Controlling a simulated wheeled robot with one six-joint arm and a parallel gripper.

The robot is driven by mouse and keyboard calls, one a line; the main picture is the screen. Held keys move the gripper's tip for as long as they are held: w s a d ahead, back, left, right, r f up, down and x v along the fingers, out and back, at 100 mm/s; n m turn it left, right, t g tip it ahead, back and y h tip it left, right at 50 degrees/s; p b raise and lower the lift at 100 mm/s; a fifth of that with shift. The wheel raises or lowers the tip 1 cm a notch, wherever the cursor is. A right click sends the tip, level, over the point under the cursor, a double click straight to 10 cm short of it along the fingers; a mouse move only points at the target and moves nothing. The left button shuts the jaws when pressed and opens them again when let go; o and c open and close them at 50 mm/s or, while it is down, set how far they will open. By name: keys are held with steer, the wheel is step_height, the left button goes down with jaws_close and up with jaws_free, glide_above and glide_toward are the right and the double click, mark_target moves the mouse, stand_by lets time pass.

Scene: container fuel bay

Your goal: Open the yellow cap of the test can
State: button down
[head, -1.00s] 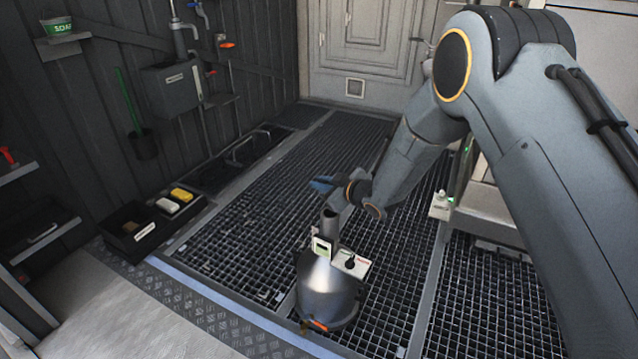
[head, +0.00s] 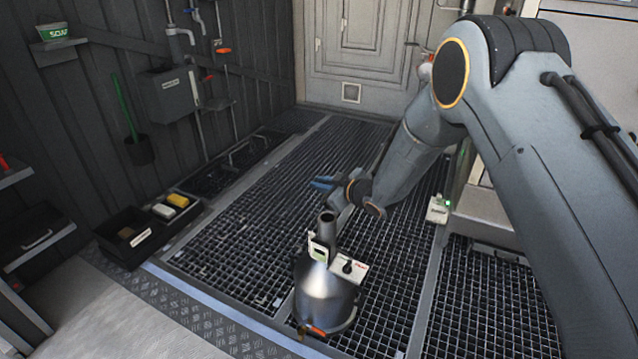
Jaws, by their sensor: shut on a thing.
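The test can (head: 325,295) is a shiny metal can standing upright on the floor grating.
A black tray (head: 107,246) with a yellow and a white block beside it lies at the left. A wall sink unit (head: 167,95) and a green-handled brush (head: 126,100) are on the left wall. A small white box (head: 437,209) stands right. Grating around the can is clear.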

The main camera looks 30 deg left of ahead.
steer(key=shift+w+d+f, duration=0.1)
steer(key=shift+d+f, duration=0.2)
steer(key=shift+f, duration=0.2)
steer(key=shift+r, duration=0.1)
steer(key=c, duration=1.8)
jaws_free()
steer(key=shift+a+r, duration=0.15)
steer(key=shift+a, duration=0.05)
steer(key=shift+p+v, duration=1.15)
steer(key=shift+v, duration=0.3)
steer(key=shift+w+p+v, duration=0.2)
steer(key=shift+p+v, duration=1.65)
steer(key=shift+v, duration=1.1)
steer(key=shift+p+v, duration=0.3)
steer(key=shift+v, duration=3.75)
